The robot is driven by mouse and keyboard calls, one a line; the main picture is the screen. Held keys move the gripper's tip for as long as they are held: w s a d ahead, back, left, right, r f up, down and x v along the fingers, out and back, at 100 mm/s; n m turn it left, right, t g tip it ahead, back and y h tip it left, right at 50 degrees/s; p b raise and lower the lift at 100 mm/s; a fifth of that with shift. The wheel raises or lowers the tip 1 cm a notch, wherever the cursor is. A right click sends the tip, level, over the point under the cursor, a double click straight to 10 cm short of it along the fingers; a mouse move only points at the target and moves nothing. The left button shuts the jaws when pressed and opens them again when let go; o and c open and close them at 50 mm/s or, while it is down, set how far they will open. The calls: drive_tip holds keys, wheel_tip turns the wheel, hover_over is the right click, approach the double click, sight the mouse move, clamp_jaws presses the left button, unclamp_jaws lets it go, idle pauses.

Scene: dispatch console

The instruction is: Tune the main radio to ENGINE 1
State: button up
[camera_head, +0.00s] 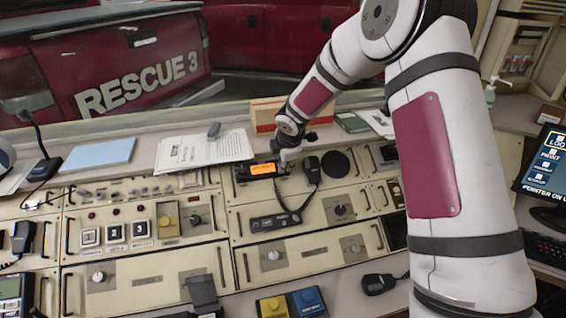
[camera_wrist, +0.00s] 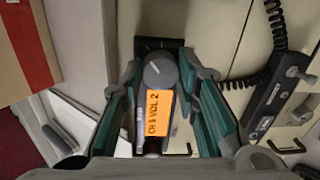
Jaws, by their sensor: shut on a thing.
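The main radio shows its lit orange display (camera_head: 257,170) on the console in the head view. In the wrist view the display (camera_wrist: 158,114) reads "CH 5 VOL 2". A round grey knob (camera_wrist: 160,70) with a pale pointer mark sits at the display's end. My gripper (camera_wrist: 161,76) is shut on this knob, with a green-lined finger on either side of it. In the head view my gripper (camera_head: 289,156) is at the right end of the radio, small and partly hidden by my arm. No "ENGINE 1" label is readable.
A coiled-cord hand microphone (camera_head: 312,170) hangs right of the radio; its cord also shows in the wrist view (camera_wrist: 276,25). Papers (camera_head: 203,148) lie left on the ledge and a cardboard box (camera_head: 266,114) stands behind. Buttons and knobs cover the panels below.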

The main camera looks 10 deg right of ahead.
drive_tip(key=m, duration=0.3)
drive_tip(key=shift+d+m+b, duration=0.1)
drive_tip(key=shift+m+b, duration=0.2)
drive_tip(key=shift+b, duration=0.1)
drive_tip(key=shift+m+y+b, duration=0.3)
drive_tip(key=shift+m, duration=1.6)
drive_tip(key=o, duration=1.2)
drive_tip(key=shift+c, duration=0.2)
drive_tip(key=v, duration=1.2)
